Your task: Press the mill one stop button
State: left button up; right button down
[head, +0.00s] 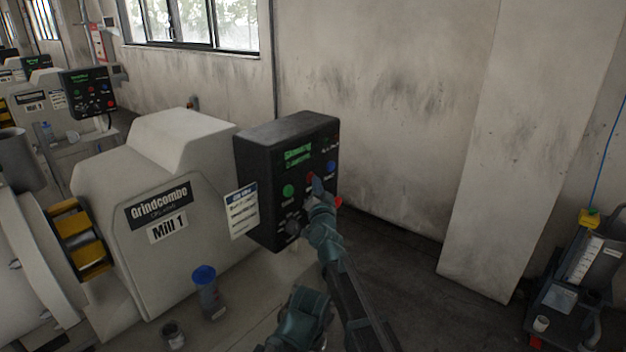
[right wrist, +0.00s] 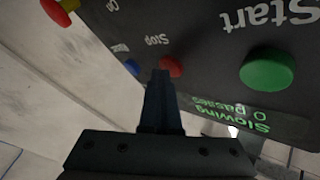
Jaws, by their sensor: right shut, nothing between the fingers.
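The black control box (head: 262,165) stands beside the cream Mill 1 housing (head: 185,220). Its red Stop button (head: 310,177) is partly behind my right gripper (head: 318,187). In the right wrist view the Stop button (right wrist: 173,66) shows just beyond the shut, empty fingertips (right wrist: 160,76). The tips overlap its edge in that picture; I cannot tell whether they touch it. The green screen (right wrist: 235,119) reads "Slowing" and "0 passes". My left gripper is not in view.
On the same panel are a green Start button (right wrist: 268,69), a blue button (head: 330,166) and a larger red knob (right wrist: 55,12) with yellow. A blue-capped bottle (head: 207,290) stands below the box. A trolley (head: 575,290) is at far right.

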dwell(0.3)
jog(key=shift+s+d, duration=0.55)
jog(key=shift+d, duration=0.1)
jog(key=shift+s+d, duration=0.75)
jog(key=shift+d, duration=0.3)
jog(key=shift+s+d, duration=0.7)
jog(key=shift+d, duration=0.3)
